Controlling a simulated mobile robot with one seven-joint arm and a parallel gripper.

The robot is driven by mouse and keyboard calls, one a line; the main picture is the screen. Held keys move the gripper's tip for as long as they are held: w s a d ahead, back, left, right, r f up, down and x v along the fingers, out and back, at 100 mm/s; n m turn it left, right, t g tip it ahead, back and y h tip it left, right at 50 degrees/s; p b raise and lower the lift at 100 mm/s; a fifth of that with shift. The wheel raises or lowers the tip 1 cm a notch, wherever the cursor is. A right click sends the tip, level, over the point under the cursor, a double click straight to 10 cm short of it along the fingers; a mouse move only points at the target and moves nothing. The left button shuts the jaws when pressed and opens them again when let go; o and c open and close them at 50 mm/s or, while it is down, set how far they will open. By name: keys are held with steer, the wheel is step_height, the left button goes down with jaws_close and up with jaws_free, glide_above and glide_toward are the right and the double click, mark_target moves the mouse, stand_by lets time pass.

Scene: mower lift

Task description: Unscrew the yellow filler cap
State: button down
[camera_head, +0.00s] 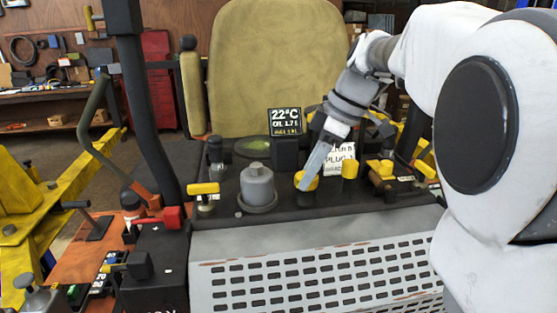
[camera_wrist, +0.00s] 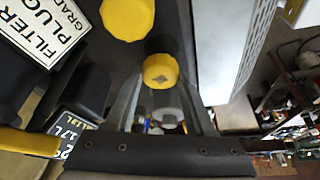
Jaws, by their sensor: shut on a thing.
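A yellow cap (camera_head: 307,183) stands on the dark console in front of the seat, partly hidden by my gripper (camera_head: 310,178). My gripper reaches down from the upper right and is shut on this cap.
A white label (camera_head: 340,159) reading "PLUG" stands behind the caps. A grey cylinder (camera_head: 258,184) stands left of the gripped cap. Yellow-handled valves (camera_head: 203,189) flank the console. A slotted grey panel (camera_head: 320,262) lies in front.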

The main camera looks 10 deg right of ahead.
steer(key=shift+n+g, duration=0.5)
steer(key=shift+n, duration=0.7)
steer(key=n+g+p, duration=0.1)
steer(key=n, duration=0.1)
steer(key=n+p, duration=0.1)
steer(key=n, duration=0.1)
steer(key=shift+w+r+g, duration=0.15)
steer(key=shift+w+g, duration=0.05)
steer(key=shift+g, duration=0.2)
steer(key=shift+n+g+p, duration=0.3)
steer(key=shift+n+p, duration=0.15)
steer(key=shift+n, duration=0.75)
